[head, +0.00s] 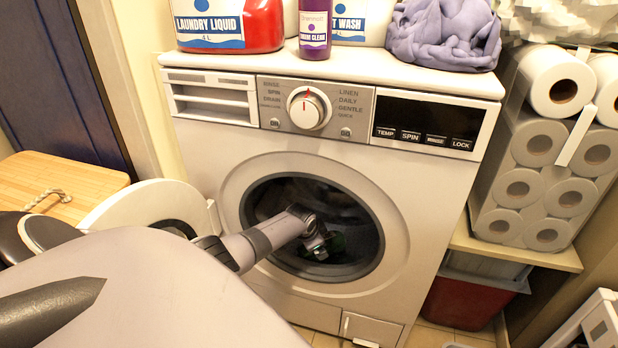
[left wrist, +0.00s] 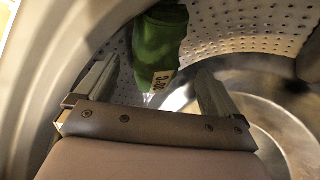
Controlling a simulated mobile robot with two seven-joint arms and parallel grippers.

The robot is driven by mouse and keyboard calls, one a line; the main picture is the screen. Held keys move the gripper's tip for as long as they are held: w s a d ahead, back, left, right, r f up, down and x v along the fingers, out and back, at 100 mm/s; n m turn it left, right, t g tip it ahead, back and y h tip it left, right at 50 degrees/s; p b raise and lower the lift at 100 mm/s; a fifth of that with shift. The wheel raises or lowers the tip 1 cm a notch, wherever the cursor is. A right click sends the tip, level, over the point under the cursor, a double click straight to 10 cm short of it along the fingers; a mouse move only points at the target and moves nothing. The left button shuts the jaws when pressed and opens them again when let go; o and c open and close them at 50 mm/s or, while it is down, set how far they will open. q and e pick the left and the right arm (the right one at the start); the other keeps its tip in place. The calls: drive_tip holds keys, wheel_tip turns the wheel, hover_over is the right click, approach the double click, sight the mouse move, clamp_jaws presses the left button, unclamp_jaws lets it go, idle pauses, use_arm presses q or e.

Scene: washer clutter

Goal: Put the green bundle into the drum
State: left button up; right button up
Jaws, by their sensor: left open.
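The washer's drum (head: 275,195) is open at the front, and my left arm reaches in through its round opening. My left gripper (head: 322,244) is inside the opening. The left wrist view shows its two fingers (left wrist: 160,66) apart, with the perforated drum wall (left wrist: 245,28) behind. The green bundle (left wrist: 158,42) is in the drum, beyond and between the fingertips, with a pale printed label at its lower end. I see no finger closed on it. In the head view only a small dark green patch (head: 337,241) shows beside the gripper. My right gripper is not in view.
The washer door (head: 150,203) stands open to the left. Detergent bottles (head: 228,25) and a purple cloth heap (head: 444,35) sit on the washer top. Toilet rolls (head: 545,180) are stacked at the right, above a red bin (head: 465,302).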

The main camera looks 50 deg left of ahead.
use_arm(q)
drive_tip(key=p+v, duration=0.2)
drive_tip(key=v, duration=0.1)
drive_tip(key=shift+w+a, duration=0.1)
drive_tip(key=shift+p+v, duration=1.95)
drive_tip(key=shift+v, duration=0.7)
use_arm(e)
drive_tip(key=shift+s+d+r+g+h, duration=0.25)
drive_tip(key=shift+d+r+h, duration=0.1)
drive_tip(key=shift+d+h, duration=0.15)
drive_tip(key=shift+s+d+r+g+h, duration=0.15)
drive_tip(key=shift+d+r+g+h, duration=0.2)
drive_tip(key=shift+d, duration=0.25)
